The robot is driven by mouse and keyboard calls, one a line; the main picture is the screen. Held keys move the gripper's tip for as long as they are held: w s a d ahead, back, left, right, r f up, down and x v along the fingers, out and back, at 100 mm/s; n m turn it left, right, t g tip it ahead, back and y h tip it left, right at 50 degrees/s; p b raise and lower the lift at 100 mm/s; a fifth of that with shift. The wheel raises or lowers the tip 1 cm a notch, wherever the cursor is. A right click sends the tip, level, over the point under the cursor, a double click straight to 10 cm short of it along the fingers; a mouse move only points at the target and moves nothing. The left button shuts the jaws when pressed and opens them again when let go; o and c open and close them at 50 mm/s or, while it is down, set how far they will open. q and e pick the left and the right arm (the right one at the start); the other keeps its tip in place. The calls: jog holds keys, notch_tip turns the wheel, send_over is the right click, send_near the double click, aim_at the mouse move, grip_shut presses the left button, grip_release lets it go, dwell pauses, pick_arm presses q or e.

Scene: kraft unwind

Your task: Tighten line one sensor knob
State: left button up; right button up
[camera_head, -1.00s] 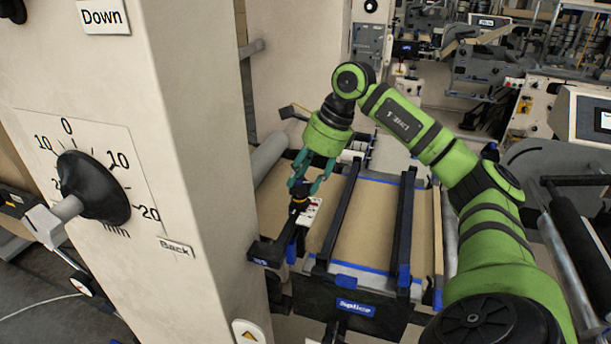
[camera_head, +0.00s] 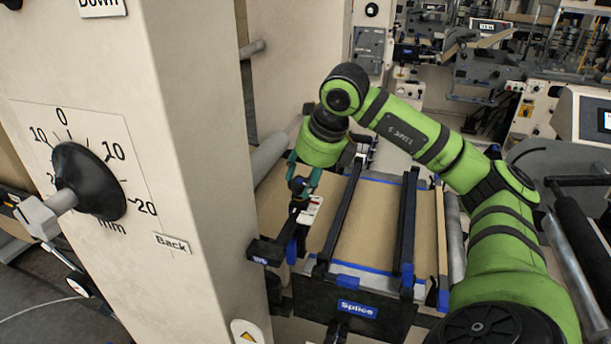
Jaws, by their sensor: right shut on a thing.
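The sensor knob (camera_head: 298,186) is a small dark knob on top of the sensor mount, left of the splice table. My right gripper (camera_head: 303,184), with teal fingers on a green arm, is shut on this knob from above. The fingers hide part of it. The sensor bracket (camera_head: 268,251) is a black bar with a blue label below the knob, and a white label plate (camera_head: 311,211) sits beside the mount. My left gripper is not in view.
A cream machine column (camera_head: 205,170) with a large black dial knob (camera_head: 88,181) stands close on the left. The splice table (camera_head: 375,230) with brown web and black clamp bars lies right of the knob. A grey roller (camera_head: 268,158) runs behind.

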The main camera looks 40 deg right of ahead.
jog(key=m, duration=0.2)
jog(key=m+h, duration=0.1)
jog(key=m, duration=0.1)
jog(key=a+m+h, duration=0.1)
jog(key=m, duration=0.1)
jog(key=shift+f+g+p, duration=0.2)
jog(key=shift+g+p, duration=0.15)
jog(key=shift+g, duration=0.05)
jog(key=m, duration=0.2)
jog(key=m+g+h+p, duration=0.1)
jog(key=m, duration=0.1)
jog(key=shift+w+r+m+h, duration=0.1)
jog(key=shift+w+m+h, duration=0.1)
jog(key=shift+m+h, duration=0.15)
jog(key=shift+w+a+m+g+p, duration=0.1)
jog(key=shift+m+g+p, duration=0.25)
jog(key=shift+m, duration=0.8)
jog(key=shift+r+h, duration=0.1)
jog(key=shift+h, duration=0.15)
jog(key=o, duration=1.2)
jog(key=shift+w, duration=0.1)
jog(key=shift+o, duration=0.2)
jog(key=shift+w, duration=0.15)
